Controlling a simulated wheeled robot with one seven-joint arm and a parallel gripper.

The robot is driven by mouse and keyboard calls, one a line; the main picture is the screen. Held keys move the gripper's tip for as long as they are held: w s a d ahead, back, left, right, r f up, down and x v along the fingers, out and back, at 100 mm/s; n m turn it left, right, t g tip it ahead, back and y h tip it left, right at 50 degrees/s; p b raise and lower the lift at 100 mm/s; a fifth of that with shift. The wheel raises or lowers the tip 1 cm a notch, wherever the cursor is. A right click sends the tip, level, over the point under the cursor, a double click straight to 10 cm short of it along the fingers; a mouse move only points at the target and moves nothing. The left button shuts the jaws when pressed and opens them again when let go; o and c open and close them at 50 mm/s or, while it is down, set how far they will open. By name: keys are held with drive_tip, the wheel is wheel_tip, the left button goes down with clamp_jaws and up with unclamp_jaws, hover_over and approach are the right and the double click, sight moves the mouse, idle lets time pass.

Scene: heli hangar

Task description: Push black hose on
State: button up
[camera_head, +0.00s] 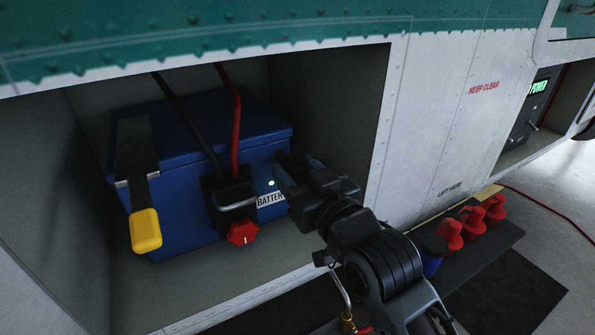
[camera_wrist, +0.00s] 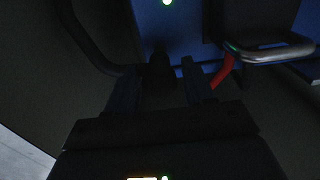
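A black hose (camera_head: 186,115) hangs from the top of the compartment and runs down the front of the blue battery box (camera_head: 175,230) to a black connector block (camera_head: 214,190). A dark curved hose (camera_wrist: 82,45) also shows at the left of the wrist view; I cannot tell whether it is the same one. My gripper (camera_head: 296,170) is at the right part of the box's front face, beside the green light (camera_head: 271,183). In the wrist view its fingers (camera_wrist: 160,92) are apart, with a dark stub (camera_wrist: 160,68) between or beyond them. Contact cannot be told.
A red hose (camera_head: 237,130) runs beside the black one. A metal handle (camera_head: 236,197), a red knob (camera_head: 243,233) and a yellow-ended lever (camera_head: 146,230) stand out from the box. Compartment walls close in around it.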

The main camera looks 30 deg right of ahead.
sight(300, 176)
clamp_jaws()
idle(0.4)
drive_tip(key=shift+w, duration=1.4)
drive_tip(key=shift+o, duration=0.8)
unclamp_jaws()
drive_tip(key=shift+w, duration=0.1)
drive_tip(key=shift+s+b, duration=0.3)
drive_tip(key=shift+s, duration=3.65)
